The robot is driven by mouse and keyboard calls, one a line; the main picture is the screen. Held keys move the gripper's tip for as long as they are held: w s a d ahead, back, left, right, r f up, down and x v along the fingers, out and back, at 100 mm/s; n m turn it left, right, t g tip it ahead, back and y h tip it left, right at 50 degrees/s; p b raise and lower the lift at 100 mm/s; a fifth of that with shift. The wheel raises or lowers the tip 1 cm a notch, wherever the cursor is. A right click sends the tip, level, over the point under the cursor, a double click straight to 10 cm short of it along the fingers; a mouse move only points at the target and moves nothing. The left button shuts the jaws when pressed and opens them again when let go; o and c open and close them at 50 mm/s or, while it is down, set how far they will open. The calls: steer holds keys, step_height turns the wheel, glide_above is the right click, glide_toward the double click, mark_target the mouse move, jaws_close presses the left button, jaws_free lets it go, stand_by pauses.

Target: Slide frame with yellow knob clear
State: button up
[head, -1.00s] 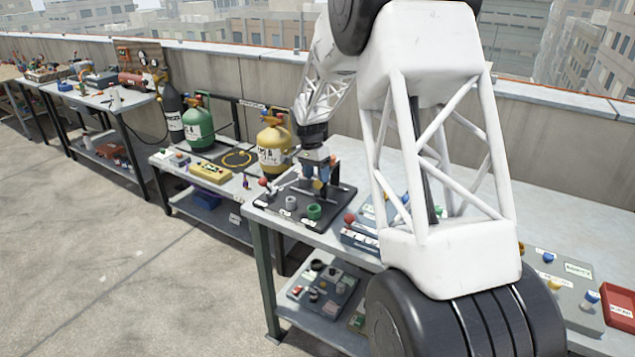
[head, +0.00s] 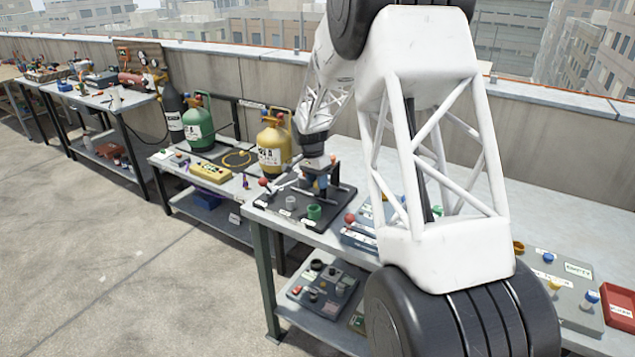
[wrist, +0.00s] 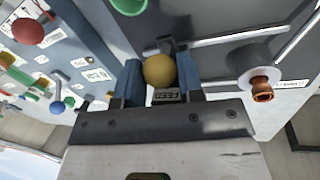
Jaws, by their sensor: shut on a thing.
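The yellow knob (wrist: 160,70) sits between the two blue fingers of my gripper (wrist: 158,80) in the wrist view, and the fingers are shut on it. The frame under the knob is mostly hidden by the knob, fingers and gripper body. In the head view my gripper (head: 318,186) is low over the dark board (head: 277,216) on the near bench. The knob is too small and covered there to judge the frame's position.
A green ring (head: 314,212) and a grey cylinder (head: 291,203) stand on the board. A red ball knob (wrist: 28,31) and blue-grey panel are to one side in the wrist view. An orange-tipped fitting (wrist: 262,88) is on the other. A yellow tank (head: 273,148) stands behind.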

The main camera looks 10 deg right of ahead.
jaws_close()
steer(key=shift+s+d, duration=0.35)
steer(key=o, duration=1)
jaws_free()
steer(key=shift+s+d, duration=0.1)
steer(key=shift+w+r, duration=0.2)
steer(key=shift+r, duration=0.3)
steer(key=shift+w+a+r, duration=0.15)
steer(key=shift+r, duration=0.95)
steer(key=shift+w+a+r, duration=0.2)
steer(key=shift+r, duration=0.95)
steer(key=shift+w+a+r, duration=0.15)
steer(key=shift+r, duration=0.95)
